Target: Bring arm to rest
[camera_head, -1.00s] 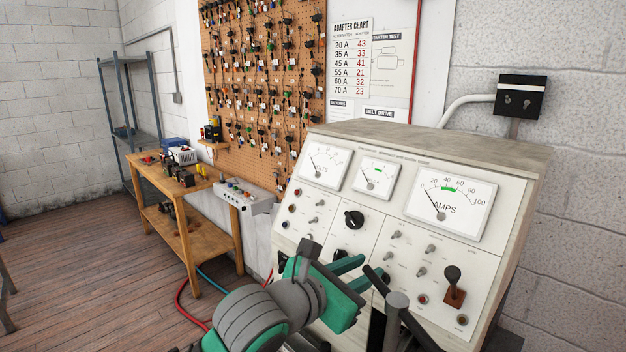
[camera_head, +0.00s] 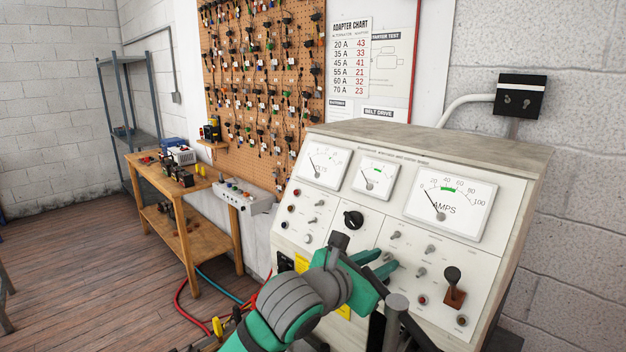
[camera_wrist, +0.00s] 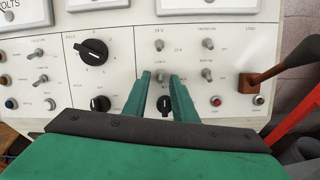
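My gripper (camera_head: 376,263) is in front of the lower middle of the test bench's control panel (camera_head: 385,215). In the wrist view, its two green fingers (camera_wrist: 162,82) stand apart with a gap between them, and I see nothing held. A small toggle switch (camera_wrist: 160,76) shows between the fingertips. I cannot tell whether the fingers touch it. My green and grey arm hides the lower left part of the panel in the head view.
A black knob (camera_wrist: 91,51) is left of the fingers, and a lever with a brown base (camera_wrist: 250,83) is to the right. A wooden workbench (camera_head: 200,240) stands at the left under a pegboard (camera_head: 262,80). Red and blue hoses (camera_head: 205,285) run by the floor. Open floor lies left.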

